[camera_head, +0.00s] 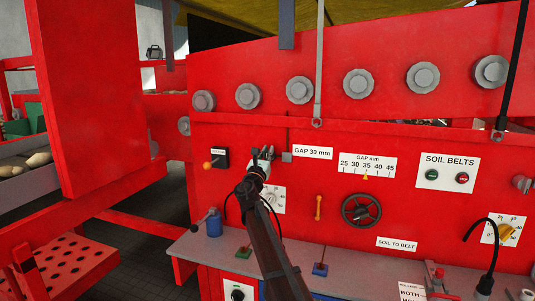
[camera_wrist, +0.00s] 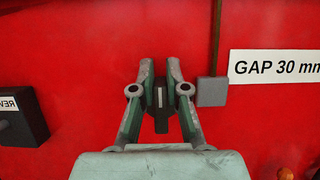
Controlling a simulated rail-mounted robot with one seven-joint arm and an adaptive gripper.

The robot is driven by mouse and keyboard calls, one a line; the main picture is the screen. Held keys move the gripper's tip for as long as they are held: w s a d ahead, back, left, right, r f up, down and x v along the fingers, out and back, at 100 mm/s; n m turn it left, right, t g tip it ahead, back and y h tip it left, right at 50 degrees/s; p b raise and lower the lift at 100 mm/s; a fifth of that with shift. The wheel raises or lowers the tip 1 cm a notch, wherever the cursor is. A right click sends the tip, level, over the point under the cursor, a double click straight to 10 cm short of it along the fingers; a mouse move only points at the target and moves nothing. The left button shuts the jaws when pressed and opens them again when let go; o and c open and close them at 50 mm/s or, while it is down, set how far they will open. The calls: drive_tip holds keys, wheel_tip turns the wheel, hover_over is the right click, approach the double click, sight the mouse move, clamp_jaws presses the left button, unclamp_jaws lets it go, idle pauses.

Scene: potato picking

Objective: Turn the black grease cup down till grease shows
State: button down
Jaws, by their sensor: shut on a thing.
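My gripper (camera_head: 263,157) is up against the red machine panel, left of the GAP 30 mm label. In the wrist view its two fingers (camera_wrist: 160,78) close from both sides on a small, narrow dark piece, which I take to be the black grease cup (camera_wrist: 161,122). The fingers and wrist cover much of it. In the head view the cup cannot be told apart from the gripper. No grease can be made out around it.
A grey block (camera_wrist: 212,91) on a thin rod sits close right of the fingers. A black labelled box (camera_head: 220,157) with an orange-knobbed lever (camera_head: 207,165) is to the left. A handwheel (camera_head: 361,211) is further right. A grey shelf (camera_head: 338,262) carries a blue can (camera_head: 213,224).

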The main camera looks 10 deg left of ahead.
drive_tip(key=shift+f+m+b, duration=0.25)
drive_tip(key=shift+m+b, duration=0.15)
drive_tip(key=shift+b, duration=0.1)
drive_tip(key=m+b, duration=0.1)
drive_tip(key=m+h+b, duration=0.1)
drive_tip(key=shift+d+f+g+h+b, duration=0.2)
drive_tip(key=shift+g+h+b, duration=0.1)
drive_tip(key=shift+b, duration=0.1)
drive_tip(key=m+b, duration=0.1)
drive_tip(key=m+g+h+b, duration=0.1)
drive_tip(key=m+b, duration=0.1)
drive_tip(key=m+h+b, duration=0.1)
drive_tip(key=m, duration=0.1)
drive_tip(key=shift+d+f+b, duration=0.15)
drive_tip(key=shift+d+b, duration=0.2)
drive_tip(key=shift+b, duration=0.05)
drive_tip(key=m+b, duration=0.1)
drive_tip(key=m+g+h+b, duration=0.1)
drive_tip(key=m, duration=0.1)
drive_tip(key=m+b, duration=0.1)
drive_tip(key=shift+s+d+f+m+g+h, duration=0.1)
drive_tip(key=shift+s+d+m+g+h, duration=0.05)
drive_tip(key=shift+d+m+g+h, duration=0.2)
drive_tip(key=shift+d+m+g+h+b, duration=0.1)
drive_tip(key=shift+m+g+h+b, duration=0.15)
drive_tip(key=shift+m+g+b, duration=0.5)
drive_tip(key=shift+d+m+g+h+b, duration=0.15)
drive_tip(key=shift+m+b, duration=0.3)
drive_tip(key=shift+m, duration=0.65)
drive_tip(key=shift+a, duration=0.1)
